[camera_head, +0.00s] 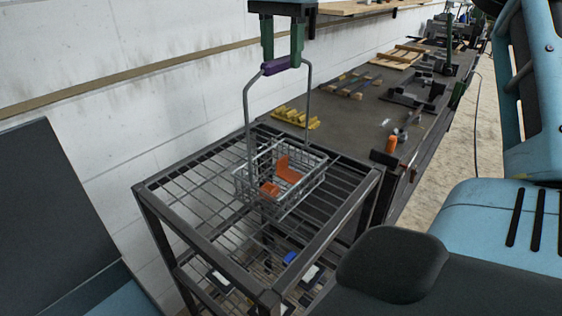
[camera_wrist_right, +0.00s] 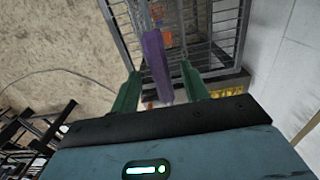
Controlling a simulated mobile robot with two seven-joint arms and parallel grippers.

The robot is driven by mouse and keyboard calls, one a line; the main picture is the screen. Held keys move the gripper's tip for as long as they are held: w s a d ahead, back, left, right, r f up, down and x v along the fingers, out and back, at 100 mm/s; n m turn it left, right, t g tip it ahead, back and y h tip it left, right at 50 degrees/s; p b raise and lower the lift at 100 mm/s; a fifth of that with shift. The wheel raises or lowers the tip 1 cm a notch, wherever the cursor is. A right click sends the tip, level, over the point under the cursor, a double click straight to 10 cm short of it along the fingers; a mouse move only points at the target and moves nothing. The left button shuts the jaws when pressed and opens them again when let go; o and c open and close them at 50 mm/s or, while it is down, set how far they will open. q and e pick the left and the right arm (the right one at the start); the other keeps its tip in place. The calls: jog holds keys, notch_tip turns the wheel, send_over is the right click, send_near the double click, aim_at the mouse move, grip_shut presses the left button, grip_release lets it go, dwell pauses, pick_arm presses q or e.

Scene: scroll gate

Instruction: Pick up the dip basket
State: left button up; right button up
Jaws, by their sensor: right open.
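The dip basket (camera_head: 312,186) is a wire basket with a tall wire handle, standing on the grated top of a dark metal rack (camera_head: 268,296). Orange pieces (camera_head: 288,171) lie inside it. Its purple handle grip (camera_head: 276,66) is at the top of the handle. My right gripper (camera_head: 283,56) is above the basket, its green fingers on either side of the grip. In the right wrist view the purple grip (camera_wrist_right: 157,66) lies between the two green fingers (camera_wrist_right: 160,78), with gaps visible, so the jaws are open around it. My left gripper is out of view.
A long dark workbench (camera_head: 345,118) runs back behind the rack, with yellow blocks (camera_head: 294,118), an orange cylinder (camera_head: 391,144) and wooden frames (camera_head: 399,55). A pale wall (camera_head: 120,90) stands close on the left. Items lie on the rack's lower shelf.

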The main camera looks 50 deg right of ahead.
jog(key=shift+f+p, duration=0.45)
jog(key=shift+f, duration=2.25)
jog(key=shift+r, duration=0.1)
grip_shut()
